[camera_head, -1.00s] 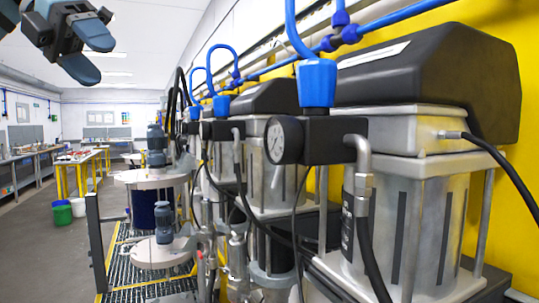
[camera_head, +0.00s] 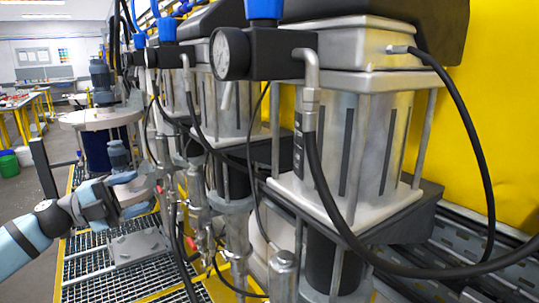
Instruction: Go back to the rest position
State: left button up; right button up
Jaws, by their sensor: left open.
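My left gripper (camera_head: 128,193) shows at the lower left, with my light blue arm coming in from the left edge. Its blue fingers are apart and I see nothing held between them. In the picture it overlaps the lower round lid and the grey agitator motor (camera_head: 118,155), and hides part of them. I cannot tell whether it touches them. My right gripper is not in view.
Drum agitator units with metal cylinders (camera_head: 350,145) and a pressure gauge (camera_head: 230,53) fill the right. Black hoses (camera_head: 487,160) hang there. A dark post (camera_head: 44,168) stands at the left. Green bin (camera_head: 9,164) and tables are behind. Yellow-edged grating (camera_head: 85,268) lies below.

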pick_arm(q)
jog(key=s+a+f+n+t+y, duration=0.2)
jog(key=f+n+y, duration=0.15)
jog(key=f, duration=0.55)
jog(key=s+a+f+n+t+y, duration=0.3)
jog(key=f+n, duration=0.2)
jog(key=f, duration=0.4)
jog(key=s+a+f+n+t+y, duration=0.25)
jog(key=f+n, duration=0.25)
jog(key=f, duration=0.3)
jog(key=s+a+f+n+g+y, duration=0.3)
jog(key=s+a+f+y, duration=0.1)
jog(key=s+f, duration=0.65)
jog(key=s+a+f+n+g+y, duration=0.2)
jog(key=s+a+f+g+y, duration=0.15)
jog(key=s+f, duration=0.7)
jog(key=d+n+t, duration=0.3)
jog(key=d+n, duration=0.6)
jog(key=d, duration=1.4)
notch_tip(320, 180, up, 10)
jog(key=p, duration=1.1)
jog(key=shift+s+h, duration=0.35)
jog(key=shift+s, duration=0.1)
jog(key=shift+d, duration=0.1)
